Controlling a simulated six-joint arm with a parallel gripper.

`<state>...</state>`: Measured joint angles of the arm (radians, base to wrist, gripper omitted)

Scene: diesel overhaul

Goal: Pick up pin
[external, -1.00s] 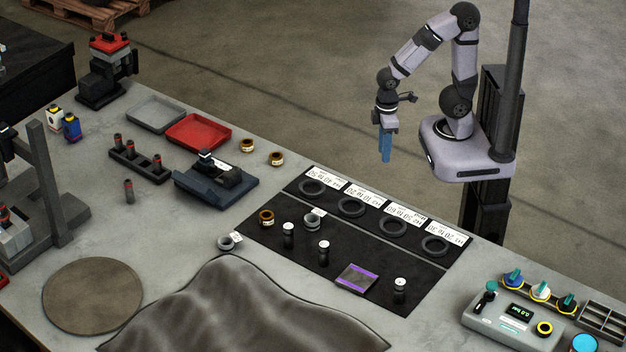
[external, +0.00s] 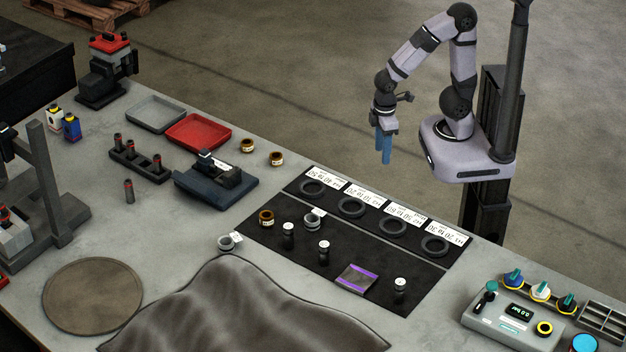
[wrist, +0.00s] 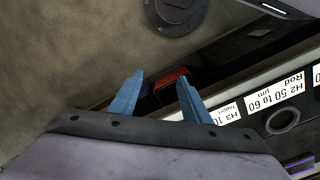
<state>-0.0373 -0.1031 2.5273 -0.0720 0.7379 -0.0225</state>
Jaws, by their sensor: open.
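My gripper (external: 385,158) hangs over the floor beyond the table's far edge, in front of my base. Its blue fingers point down. In the wrist view my gripper (wrist: 159,82) is open with nothing between its fingers. Dark cylinders with white tops stand upright on the black mat: one at left (external: 288,236), one in the middle (external: 324,253) and one at right (external: 400,290). A dark cylinder with a reddish top (external: 128,191) stands alone on the left of the table. I cannot tell which of these is the pin. All are well away from my gripper.
The black mat (external: 350,226) holds dark rings beside white labels, and a purple-edged packet (external: 356,278). Left are a blue-grey fixture (external: 216,188), a rack (external: 139,167), a red tray (external: 197,132) and a grey tray (external: 156,114). A control box (external: 512,322) stands at right.

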